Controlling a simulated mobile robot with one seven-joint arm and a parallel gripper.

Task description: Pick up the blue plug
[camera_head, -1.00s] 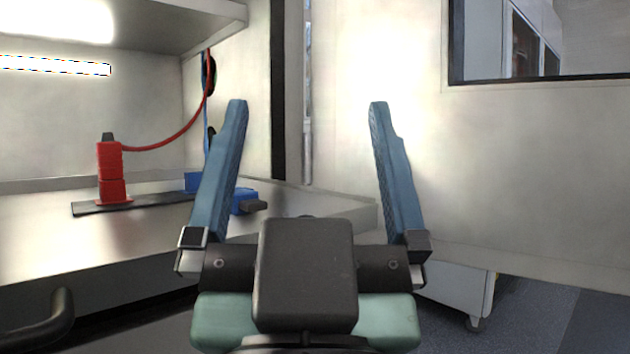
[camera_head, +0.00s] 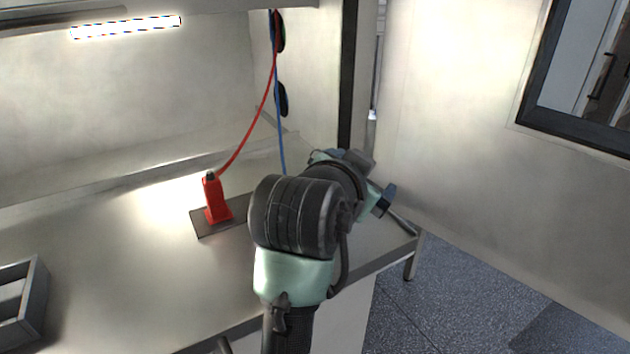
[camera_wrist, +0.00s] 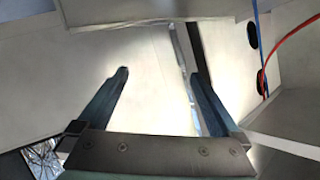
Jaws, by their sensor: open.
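The blue plug itself is not visible; my arm covers the part of the bench where the blue cable (camera_head: 279,120) runs down. The red plug (camera_head: 214,200) stands upright on a dark base plate (camera_head: 203,225), with a red cable (camera_head: 262,115) rising from its top. My gripper is mostly hidden behind my own arm in the head view. In the wrist view my gripper (camera_wrist: 159,75) is open, with nothing between its two blue fingers. The blue cable also shows in the wrist view (camera_wrist: 257,35), to the right of the fingers.
The metal bench (camera_head: 110,270) is clear left of the plugs, apart from a grey tray (camera_head: 38,300) at the far left. Black round ports (camera_head: 282,99) sit on the side wall. A dark post (camera_head: 353,80) stands behind my arm. Open floor (camera_head: 430,300) lies at the right.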

